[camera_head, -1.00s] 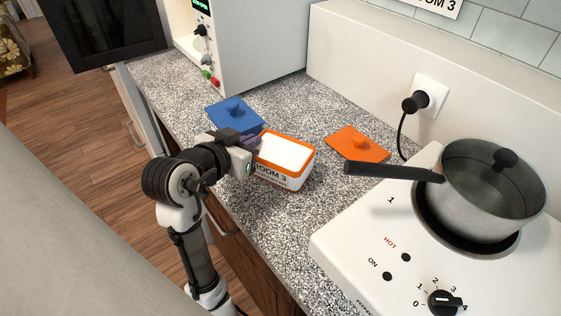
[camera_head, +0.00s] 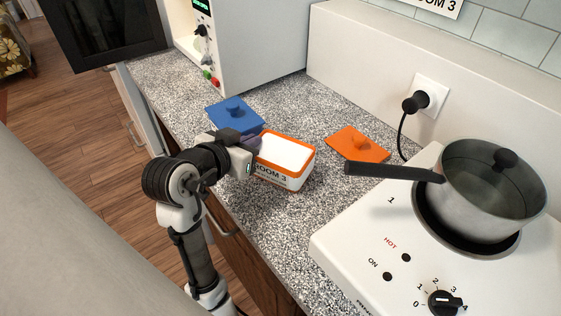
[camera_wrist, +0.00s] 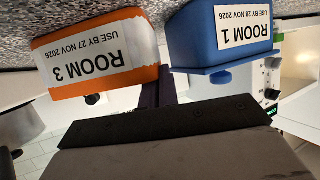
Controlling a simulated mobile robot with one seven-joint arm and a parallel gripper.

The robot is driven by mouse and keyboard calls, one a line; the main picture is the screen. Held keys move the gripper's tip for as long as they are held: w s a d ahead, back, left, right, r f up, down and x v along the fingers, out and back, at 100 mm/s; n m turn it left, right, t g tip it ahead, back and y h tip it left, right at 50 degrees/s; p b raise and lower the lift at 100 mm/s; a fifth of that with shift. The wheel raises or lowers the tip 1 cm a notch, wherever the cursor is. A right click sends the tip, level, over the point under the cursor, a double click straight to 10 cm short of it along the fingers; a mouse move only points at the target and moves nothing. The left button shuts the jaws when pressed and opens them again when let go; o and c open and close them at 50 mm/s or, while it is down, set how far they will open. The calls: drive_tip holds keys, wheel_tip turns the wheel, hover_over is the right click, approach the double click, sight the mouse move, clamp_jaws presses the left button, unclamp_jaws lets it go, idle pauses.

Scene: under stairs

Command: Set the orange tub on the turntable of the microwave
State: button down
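The orange tub (camera_head: 284,178), with a white ROOM 3 label, stands upright and lidless on the speckled counter, showing something white inside. My gripper (camera_head: 255,142) is at its left rim. In the upside-down wrist view, the purple fingers (camera_wrist: 159,92) are close together at the corner of the orange tub (camera_wrist: 98,55) and appear shut on its wall; the exact contact is partly hidden. The white microwave (camera_head: 262,45) stands at the back with its dark door (camera_head: 105,30) swung open to the left. Its turntable is not in view.
A blue lidded tub (camera_head: 234,113), labelled ROOM 1 in the wrist view (camera_wrist: 220,40), stands close behind my gripper. An orange lid (camera_head: 357,145) lies right of the orange tub. A hotplate (camera_head: 350,245) carries a pot (camera_head: 490,200) whose handle (camera_head: 390,172) points left.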

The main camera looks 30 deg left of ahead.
drive_tip(key=shift+r, duration=0.1)
wheel_tip(320, 180, up, 20)
idle(1.5)
drive_tip(key=shift+a, duration=0.1)
